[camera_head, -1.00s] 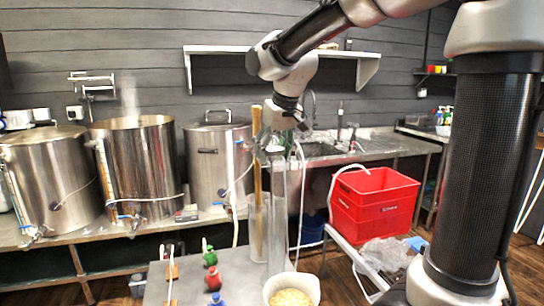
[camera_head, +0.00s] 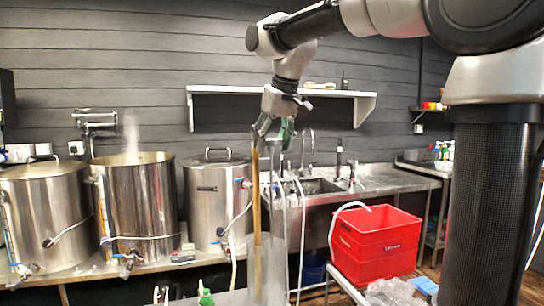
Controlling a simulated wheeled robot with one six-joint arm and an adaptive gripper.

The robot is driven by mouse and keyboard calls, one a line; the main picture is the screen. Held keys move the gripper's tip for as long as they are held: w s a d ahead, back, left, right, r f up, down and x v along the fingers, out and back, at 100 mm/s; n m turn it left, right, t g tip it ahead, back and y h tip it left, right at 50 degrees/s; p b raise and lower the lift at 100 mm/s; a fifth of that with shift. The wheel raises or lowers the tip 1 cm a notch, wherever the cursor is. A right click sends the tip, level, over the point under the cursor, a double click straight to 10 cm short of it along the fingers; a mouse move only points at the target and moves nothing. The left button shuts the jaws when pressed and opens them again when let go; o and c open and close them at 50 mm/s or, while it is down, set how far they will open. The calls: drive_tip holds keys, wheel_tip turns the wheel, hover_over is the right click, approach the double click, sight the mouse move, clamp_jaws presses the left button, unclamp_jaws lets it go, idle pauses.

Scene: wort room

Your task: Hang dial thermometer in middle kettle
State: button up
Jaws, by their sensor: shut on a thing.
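The middle kettle (camera_head: 135,205) is a tall steel pot with an open top and steam rising from it. It stands on the bench between two lidded kettles. My gripper (camera_head: 270,140) points down, well to the right of the middle kettle and above the tall clear jar. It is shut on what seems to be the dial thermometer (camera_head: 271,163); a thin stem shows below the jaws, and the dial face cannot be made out.
Lidded kettles stand at left (camera_head: 45,215) and right (camera_head: 215,203) of the middle one. A wooden paddle (camera_head: 256,190) stands upright in the clear jar (camera_head: 267,270) below my gripper. A sink (camera_head: 315,187), wall shelf (camera_head: 285,92) and red crate (camera_head: 377,243) lie to the right.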

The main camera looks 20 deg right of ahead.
wheel_tip(320, 180, up, 6)
drive_tip(key=shift+r, duration=0.2)
drive_tip(key=shift+s+d, duration=0.1)
idle(0.3)
